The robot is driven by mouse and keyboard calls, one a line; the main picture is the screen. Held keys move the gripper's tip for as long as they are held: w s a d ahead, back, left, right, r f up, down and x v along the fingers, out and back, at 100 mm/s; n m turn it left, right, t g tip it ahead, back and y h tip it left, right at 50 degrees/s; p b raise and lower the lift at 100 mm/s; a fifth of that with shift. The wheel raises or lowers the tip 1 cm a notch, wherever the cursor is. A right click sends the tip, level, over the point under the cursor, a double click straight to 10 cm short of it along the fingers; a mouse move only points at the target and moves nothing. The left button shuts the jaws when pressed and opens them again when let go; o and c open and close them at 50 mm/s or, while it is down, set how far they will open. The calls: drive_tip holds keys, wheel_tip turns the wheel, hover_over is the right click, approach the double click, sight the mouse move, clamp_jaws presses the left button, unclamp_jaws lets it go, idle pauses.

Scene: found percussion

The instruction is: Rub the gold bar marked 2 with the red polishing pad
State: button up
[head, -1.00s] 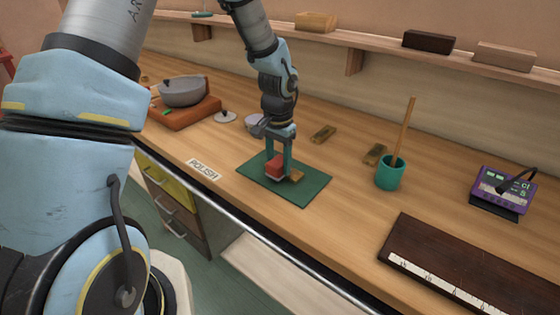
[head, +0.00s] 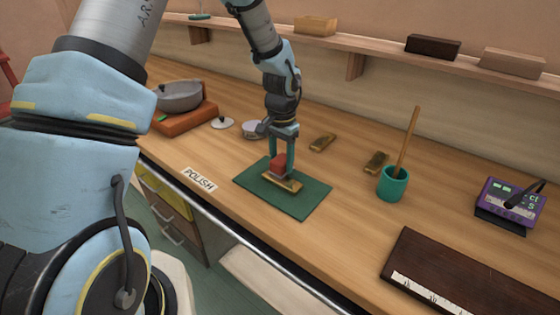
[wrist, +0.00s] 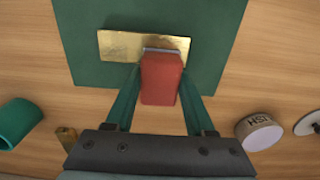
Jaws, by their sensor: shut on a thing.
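My gripper (wrist: 160,92) is shut on the red polishing pad (wrist: 162,77), which also shows in the head view (head: 278,164). The pad has a pale underside edge. A gold bar (wrist: 117,46) lies flat on the green mat (wrist: 220,35), also in the head view (head: 291,185). The pad is at the bar's near edge in the wrist view and overlaps part of it. I cannot tell whether they touch. The bar's number is not readable. Two more gold-brown bars lie on the bench, one behind the mat (head: 323,142) and one beside the teal cup (head: 375,162).
The teal cup (head: 392,185) holds a wooden stick. A white round tin (wrist: 259,132) stands near the mat. A "POLISH" label (head: 199,180) lies left of the mat.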

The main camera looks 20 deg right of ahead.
wheel_tip(320, 180, up, 3)
drive_tip(key=shift+w+d+r+p, duration=0.1)
drive_tip(key=shift+d+p, duration=0.05)
drive_tip(key=shift+p, duration=0.75)
drive_tip(key=shift+d+r, duration=0.1)
drive_tip(key=shift+r, duration=0.1)
drive_tip(key=shift+r+p, duration=1.35)
drive_tip(key=shift+r, duration=0.9)
drive_tip(key=shift+f, duration=0.1)
